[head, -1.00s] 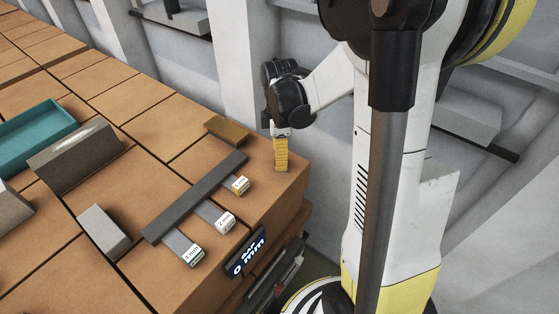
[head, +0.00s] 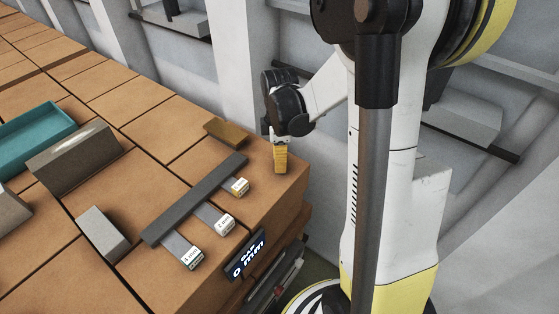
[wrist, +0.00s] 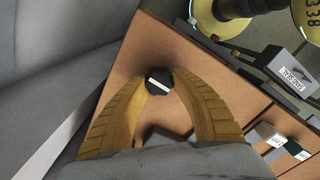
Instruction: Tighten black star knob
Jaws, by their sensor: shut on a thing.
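The black star knob (wrist: 158,80) shows in the wrist view as a small dark round shape with a white line across its top, near the corner of the brick-coloured top. My gripper (wrist: 158,83) has its two yellow ribbed fingers on either side of the knob, shut on it. In the head view my gripper (head: 281,170) points down at the far right corner of the brick-coloured surface. The knob is hidden behind the fingers there. A dark display (head: 246,254) on the front face reads "GAP 0 mm".
A dark bar (head: 195,199) with several labelled grey strips lies left of my gripper. A brown block (head: 227,132) is close behind it. A grey block (head: 103,233), a long grey-brown block (head: 75,155) and a teal tray (head: 35,136) stand further left.

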